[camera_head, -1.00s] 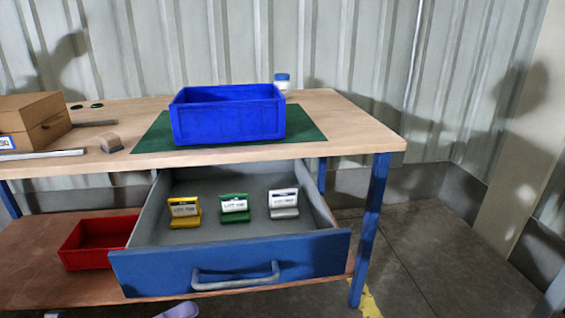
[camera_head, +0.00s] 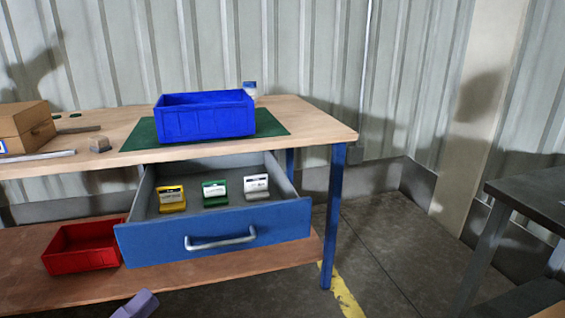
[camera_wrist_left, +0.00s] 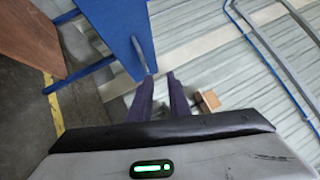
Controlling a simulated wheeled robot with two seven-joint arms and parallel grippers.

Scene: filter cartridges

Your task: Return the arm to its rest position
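My left gripper (camera_head: 135,305) shows only as a purple tip at the bottom edge of the head view, low in front of the drawer and apart from it. In the left wrist view its two dark purple fingers (camera_wrist_left: 160,97) stand apart with nothing between them. The blue-fronted drawer (camera_head: 215,232) is pulled out under the table. Inside, a yellow cartridge (camera_head: 171,200), a green cartridge (camera_head: 215,194) and a white cartridge (camera_head: 257,187) stand in a row. My right gripper is in neither view.
A blue bin (camera_head: 205,118) stands on a green mat (camera_head: 270,124) on the workbench (camera_head: 320,127). A red bin (camera_head: 82,256) sits on the lower shelf (camera_head: 205,282). A wooden box (camera_head: 22,128) is at the left. A dark table (camera_head: 530,195) stands at the right, with open floor between.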

